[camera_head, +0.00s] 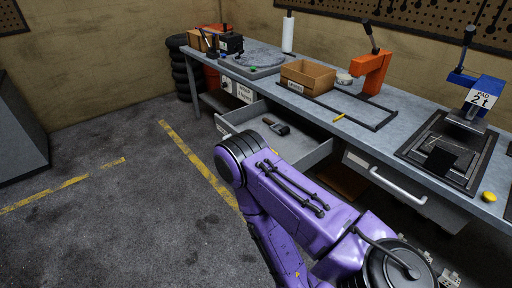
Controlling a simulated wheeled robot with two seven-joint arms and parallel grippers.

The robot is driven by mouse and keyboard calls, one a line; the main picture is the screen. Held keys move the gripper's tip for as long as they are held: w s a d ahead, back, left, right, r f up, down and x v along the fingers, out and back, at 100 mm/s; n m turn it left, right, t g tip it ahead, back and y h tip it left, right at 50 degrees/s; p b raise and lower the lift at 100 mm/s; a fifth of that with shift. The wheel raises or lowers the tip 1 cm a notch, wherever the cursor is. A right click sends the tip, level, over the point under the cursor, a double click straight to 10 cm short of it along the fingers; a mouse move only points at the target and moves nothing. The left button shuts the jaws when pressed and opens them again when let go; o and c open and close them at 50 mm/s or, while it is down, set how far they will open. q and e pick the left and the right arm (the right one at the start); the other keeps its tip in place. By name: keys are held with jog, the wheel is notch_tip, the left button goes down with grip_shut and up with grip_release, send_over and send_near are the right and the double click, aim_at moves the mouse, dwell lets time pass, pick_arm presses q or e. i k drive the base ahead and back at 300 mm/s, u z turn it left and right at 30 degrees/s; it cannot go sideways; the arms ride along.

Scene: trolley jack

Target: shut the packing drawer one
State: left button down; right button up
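A grey drawer (318,152) stands pulled out from under the workbench, left of another drawer. Its inside is visible, with a dark tool (276,126) lying in it. A small label (222,128) shows at its left end, too small to read surely. My purple arm (310,222) crosses in front of the drawer and hides part of its front; no handle is visible on it. I cannot tell which arm this is. Neither gripper is in view, so contact with the drawer cannot be seen.
The right drawer (410,187) with a pale handle looks shut. Tyres (179,68) stand at the far left end. The floor at left is clear.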

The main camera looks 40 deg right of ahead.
aim_at(307, 143)
jog(key=z, duration=0.95)
jog(key=i, duration=0.85)
jog(key=z, duration=0.9)
